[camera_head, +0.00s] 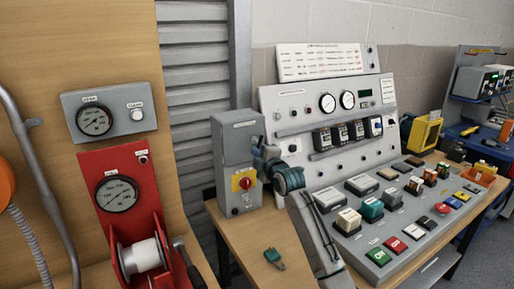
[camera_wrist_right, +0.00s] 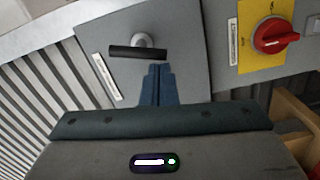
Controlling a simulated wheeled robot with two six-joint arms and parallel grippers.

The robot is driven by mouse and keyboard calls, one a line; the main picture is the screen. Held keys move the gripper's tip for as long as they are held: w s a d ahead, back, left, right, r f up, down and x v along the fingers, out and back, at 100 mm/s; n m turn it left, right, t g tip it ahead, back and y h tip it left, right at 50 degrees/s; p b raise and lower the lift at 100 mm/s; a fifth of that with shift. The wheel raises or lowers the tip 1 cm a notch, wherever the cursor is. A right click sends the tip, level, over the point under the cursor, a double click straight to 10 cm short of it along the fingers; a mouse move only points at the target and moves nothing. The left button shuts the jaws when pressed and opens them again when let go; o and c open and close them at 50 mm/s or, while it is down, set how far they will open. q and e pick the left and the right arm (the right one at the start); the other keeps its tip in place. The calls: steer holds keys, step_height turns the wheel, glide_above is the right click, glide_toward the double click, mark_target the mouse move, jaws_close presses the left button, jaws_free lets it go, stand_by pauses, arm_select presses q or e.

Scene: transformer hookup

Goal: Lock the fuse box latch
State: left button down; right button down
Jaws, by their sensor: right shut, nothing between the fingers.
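The grey fuse box (camera_head: 228,140) stands upright on the wooden bench, left of the sloped console. It has a red rotary switch (camera_head: 245,183) on a yellow plate, which also shows at the upper right of the right wrist view (camera_wrist_right: 275,38). The latch, a black bar handle (camera_wrist_right: 138,52) on a round grey hub, sits on the grey door (camera_wrist_right: 190,50) and looks about crosswise in the right wrist view. My right gripper (camera_wrist_right: 158,72) is shut and empty, its fingertips just below and right of the handle; contact is unclear. In the head view my right gripper (camera_head: 257,150) hides the latch.
The sloped console (camera_head: 300,115) with gauges and several coloured blocks fills the right of the bench. A green plug-like part (camera_head: 274,257) lies on the bench in front. A red gauge stand (camera_head: 123,195) with a white spool is at left.

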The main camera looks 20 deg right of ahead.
arm_select(q)
steer(key=shift+s+f, duration=0.2)
steer(key=shift+f, duration=0.15)
arm_select(e)
steer(key=shift+d+f+n, duration=0.15)
steer(key=shift+f+n, duration=0.05)
steer(key=shift+n, duration=0.4)
arm_select(q)
steer(key=shift+w+f+b, duration=0.1)
steer(key=shift+f+b, duration=0.05)
steer(key=shift+b, duration=0.25)
arm_select(e)
steer(key=shift+d+f, duration=0.1)
arm_select(q)
steer(key=shift+a, duration=0.1)
